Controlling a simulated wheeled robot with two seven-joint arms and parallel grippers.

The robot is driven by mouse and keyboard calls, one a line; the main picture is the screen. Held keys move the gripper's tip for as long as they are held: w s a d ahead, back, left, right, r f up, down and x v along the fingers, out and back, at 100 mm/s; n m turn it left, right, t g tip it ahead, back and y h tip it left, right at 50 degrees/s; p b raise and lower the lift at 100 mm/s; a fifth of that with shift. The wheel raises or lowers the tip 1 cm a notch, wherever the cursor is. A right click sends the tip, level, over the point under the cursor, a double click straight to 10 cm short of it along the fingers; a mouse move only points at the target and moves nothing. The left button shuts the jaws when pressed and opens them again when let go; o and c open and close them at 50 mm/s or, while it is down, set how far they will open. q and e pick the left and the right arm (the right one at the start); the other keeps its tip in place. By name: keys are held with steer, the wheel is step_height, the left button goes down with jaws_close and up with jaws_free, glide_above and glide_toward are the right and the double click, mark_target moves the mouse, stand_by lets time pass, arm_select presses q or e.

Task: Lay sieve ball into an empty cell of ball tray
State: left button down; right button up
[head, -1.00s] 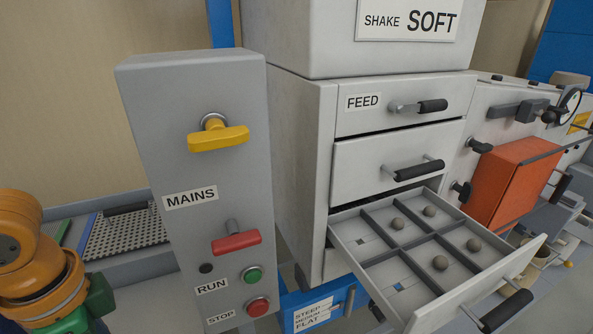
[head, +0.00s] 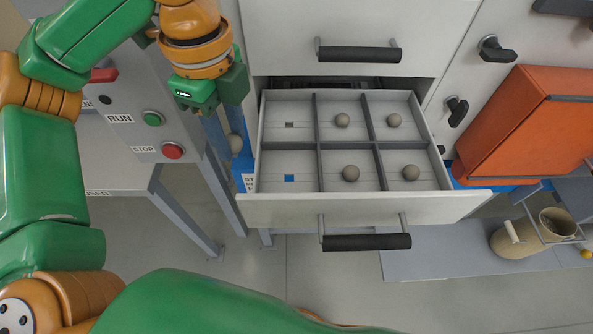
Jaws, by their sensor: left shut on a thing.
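The ball tray (head: 345,209) is an open drawer with two rows of three cells. The two left cells are empty; the back one (head: 286,112) shows a small dark square, the front one (head: 270,172) a small blue square. The middle and right cells each hold one grey-brown ball. My left gripper (head: 230,141) points down just left of the tray, shut on a sieve ball (head: 235,144) at its fingertips. The ball is outside the tray's left wall, partly hidden by the fingers. My right gripper is out of view.
A closed drawer with a black handle (head: 358,54) is above the tray. The grey panel with a green button (head: 153,118) and red button (head: 172,151) stands left, close to my left arm. An orange box (head: 525,122) and a beige bucket (head: 530,235) are right.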

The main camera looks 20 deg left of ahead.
arm_select(q)
steer(key=d+f, duration=0.1)
steer(key=w+d+f, duration=0.1)
steer(key=d, duration=0.1)
steer(key=w+d+f, duration=0.1)
steer(key=f, duration=0.1)
steer(key=shift+w+d, duration=0.15)
steer(key=shift+d, duration=0.05)
steer(key=d+f, duration=0.1)
steer(key=f, duration=0.1)
steer(key=d+f, duration=0.1)
steer(key=f, duration=0.1)
steer(key=w+f, duration=0.1)
steer(key=f, duration=0.1)
steer(key=shift+w+d+f+p, duration=0.1)
steer(key=shift+d+p, duration=0.3)
steer(key=shift+d+f, duration=0.15)
steer(key=shift+f, duration=0.05)
steer(key=c, duration=0.5)
jaws_free()
step_height(320, 180, up, 13)
glide_above(289, 168)
steer(key=s, duration=0.2)
steer(key=shift+s+d+f+p, duration=0.15)
steer(key=shift+d+f+p, duration=0.05)
steer(key=shift+d+p, duration=0.15)
